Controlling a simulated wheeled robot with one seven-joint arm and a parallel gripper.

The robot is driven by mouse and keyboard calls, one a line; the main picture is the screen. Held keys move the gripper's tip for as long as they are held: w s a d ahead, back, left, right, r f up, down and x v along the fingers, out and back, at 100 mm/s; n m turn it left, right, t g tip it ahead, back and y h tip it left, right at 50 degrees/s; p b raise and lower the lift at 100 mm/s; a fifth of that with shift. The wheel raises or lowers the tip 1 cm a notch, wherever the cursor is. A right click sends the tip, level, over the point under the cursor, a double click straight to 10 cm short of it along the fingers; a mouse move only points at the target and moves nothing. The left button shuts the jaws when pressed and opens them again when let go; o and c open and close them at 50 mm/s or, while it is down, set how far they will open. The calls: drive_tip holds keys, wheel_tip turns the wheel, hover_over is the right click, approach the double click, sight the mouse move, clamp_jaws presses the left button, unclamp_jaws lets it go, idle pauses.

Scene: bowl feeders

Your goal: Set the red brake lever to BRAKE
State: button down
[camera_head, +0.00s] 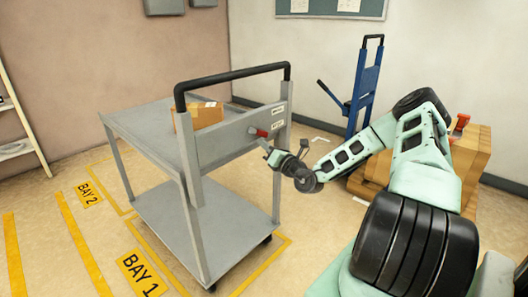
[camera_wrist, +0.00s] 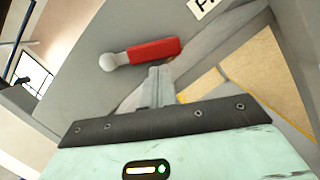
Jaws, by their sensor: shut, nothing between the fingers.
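The red brake lever (camera_head: 261,133) is on the grey end panel of the cart, close to the right post. In the wrist view the red lever (camera_wrist: 155,50) lies slightly tilted, with a round grey piece at its left end. My gripper (camera_head: 268,147) is in front of the panel, just below the lever. In the wrist view my gripper (camera_wrist: 158,70) is shut and empty, its tips just under the red part; I cannot tell whether they touch it. A white label (camera_wrist: 206,6), partly cut off, starts with F.
The grey cart (camera_head: 190,215) has a black push handle (camera_head: 232,75) above the panel and a cardboard box (camera_head: 206,114) on its top shelf. A blue hand truck (camera_head: 366,85) and stacked boxes (camera_head: 470,160) stand at the right. Yellow-marked floor lies left.

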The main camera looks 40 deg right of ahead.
drive_tip(key=shift+r, duration=0.1)
idle(0.3)
drive_tip(key=shift+d+n+p, duration=0.15)
drive_tip(key=shift+n+p, duration=0.25)
drive_tip(key=shift+p, duration=0.15)
drive_tip(key=shift+d+r+n+y+p, duration=0.15)
drive_tip(key=shift+r+n+y+p, duration=0.15)
drive_tip(key=shift+n+p, duration=0.15)
drive_tip(key=r+n+p, duration=0.1)
drive_tip(key=n+p, duration=0.1)
drive_tip(key=d+n+y+p, duration=0.1)
drive_tip(key=p, duration=0.1)
drive_tip(key=shift+d+r+n, duration=0.15)
drive_tip(key=shift+r+n, duration=0.2)
drive_tip(key=n+p, duration=0.1)
drive_tip(key=n, duration=0.1)
drive_tip(key=r+n+y+p, duration=0.1)
drive_tip(key=n, duration=0.1)
drive_tip(key=d+r+n+y+p, duration=0.1)
drive_tip(key=shift+w+r+n+p, duration=0.1)
drive_tip(key=shift+n+p, duration=0.3)
drive_tip(key=shift+y, duration=0.3)
drive_tip(key=b, duration=0.3)
approach(264, 133)
drive_tip(key=d, duration=0.1)
drive_tip(key=s+d+f, duration=0.1)
drive_tip(key=d+f, duration=0.1)
drive_tip(key=d, duration=0.1)
drive_tip(key=shift+s, duration=0.4)
